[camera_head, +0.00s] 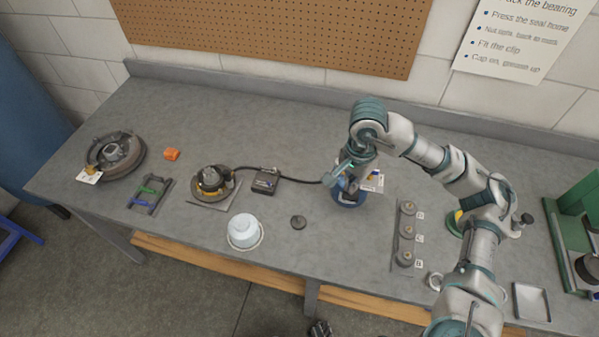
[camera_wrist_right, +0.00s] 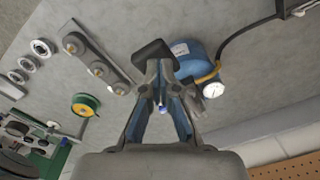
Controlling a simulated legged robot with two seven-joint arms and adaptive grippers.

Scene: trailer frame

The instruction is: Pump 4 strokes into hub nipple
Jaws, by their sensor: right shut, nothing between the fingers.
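A blue pump (camera_head: 347,198) stands on the bench, partly hidden under my right gripper (camera_head: 335,180). The right wrist view shows its blue body (camera_wrist_right: 197,60), a round white gauge (camera_wrist_right: 213,89) and a yellow band. The nipple is too small to make out. A dark shape at the bottom edge looks like my left gripper (camera_head: 320,329).
A dark box (camera_head: 265,181) sits by the hose. A white tub (camera_head: 244,232) and a dark disc (camera_head: 298,222) lie in front. A rack with lettered posts (camera_head: 406,235) stands right of the pump. A drum (camera_head: 115,153) is far left and a green press (camera_head: 577,225) far right.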

